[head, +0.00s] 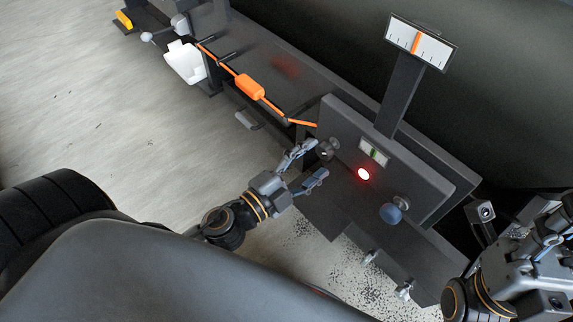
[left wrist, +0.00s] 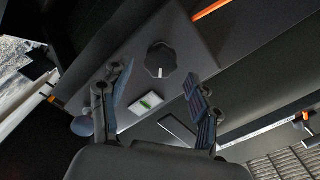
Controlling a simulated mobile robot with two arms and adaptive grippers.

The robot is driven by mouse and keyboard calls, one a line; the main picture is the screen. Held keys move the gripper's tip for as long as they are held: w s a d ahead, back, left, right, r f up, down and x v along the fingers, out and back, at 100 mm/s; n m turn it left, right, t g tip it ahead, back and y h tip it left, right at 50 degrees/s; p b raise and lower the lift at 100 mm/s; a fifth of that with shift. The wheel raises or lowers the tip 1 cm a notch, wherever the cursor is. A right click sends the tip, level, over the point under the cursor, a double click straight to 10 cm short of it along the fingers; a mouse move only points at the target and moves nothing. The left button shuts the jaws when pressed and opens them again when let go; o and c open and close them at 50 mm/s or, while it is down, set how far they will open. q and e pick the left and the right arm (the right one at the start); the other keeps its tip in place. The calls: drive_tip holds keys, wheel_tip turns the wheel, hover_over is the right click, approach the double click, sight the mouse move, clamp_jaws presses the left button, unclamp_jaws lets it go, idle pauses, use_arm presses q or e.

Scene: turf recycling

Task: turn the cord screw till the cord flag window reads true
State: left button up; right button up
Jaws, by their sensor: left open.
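The cord screw appears to be the dark lobed knob (head: 327,149) on the grey panel, near the end of the orange cord (head: 302,123). In the left wrist view the knob (left wrist: 161,60) has a white mark and lies ahead between the finger tips. My left gripper (head: 319,159) is open, its fingers close to the knob; I cannot tell whether they touch it. My right gripper (head: 552,243) is at the right edge, partly cut off.
A red lamp (head: 362,174) glows below the window. A gauge (head: 421,43) with an orange needle stands on a post. An orange block (head: 249,86) sits on the cord. Open floor lies to the left.

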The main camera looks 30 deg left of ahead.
use_arm(q)
drive_tip(key=v, duration=0.7)
drive_tip(key=shift+s, duration=0.25)
drive_tip(key=shift+a, duration=0.1)
